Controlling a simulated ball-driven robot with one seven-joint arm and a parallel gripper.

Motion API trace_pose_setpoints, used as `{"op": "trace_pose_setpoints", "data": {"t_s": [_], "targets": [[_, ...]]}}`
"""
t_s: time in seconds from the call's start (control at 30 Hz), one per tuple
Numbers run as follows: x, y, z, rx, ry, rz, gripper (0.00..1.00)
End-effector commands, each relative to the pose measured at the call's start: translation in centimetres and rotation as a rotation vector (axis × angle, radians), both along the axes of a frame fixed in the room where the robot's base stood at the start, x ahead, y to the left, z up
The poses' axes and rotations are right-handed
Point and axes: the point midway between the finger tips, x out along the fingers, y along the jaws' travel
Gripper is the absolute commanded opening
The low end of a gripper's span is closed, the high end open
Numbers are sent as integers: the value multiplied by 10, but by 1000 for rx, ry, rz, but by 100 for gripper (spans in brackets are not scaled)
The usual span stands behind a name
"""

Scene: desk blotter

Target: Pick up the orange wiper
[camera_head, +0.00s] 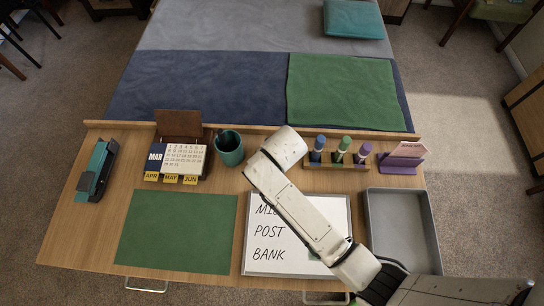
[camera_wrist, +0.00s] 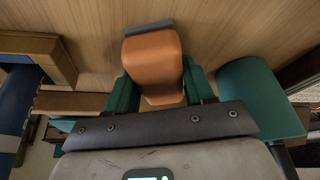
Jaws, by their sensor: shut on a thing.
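The orange wiper (camera_wrist: 153,62), with a dark strip along its far edge, sits between the two green fingers of my gripper (camera_wrist: 158,88) in the wrist view. The fingers are shut on its sides. Wood desk surface shows behind it; I cannot tell whether it touches the desk. In the head view my white arm reaches over the whiteboard (camera_head: 262,257) toward the back of the desk and hides both wiper and gripper.
A teal pen cup (camera_head: 229,148) stands left of my arm and a wooden marker holder (camera_head: 338,166) right of it. A calendar, a stapler (camera_head: 96,171), a purple note holder (camera_head: 401,163) and a grey tray (camera_head: 402,229) are around. The green blotter (camera_head: 178,233) is bare.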

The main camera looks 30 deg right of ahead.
Motion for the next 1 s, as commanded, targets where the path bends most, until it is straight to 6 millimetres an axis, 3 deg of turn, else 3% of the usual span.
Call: {"op": "trace_pose_setpoints", "data": {"t_s": [0.27, 0.5, 0.8, 1.0], "targets": [[0, 0, 4, 1, -2, 0, 18], [2, 0, 39, 1, -7, 0, 18], [-53, 16, 100, 1, -3, 4, 18], [-97, 28, 117, 1, 1, 3, 18]]}}
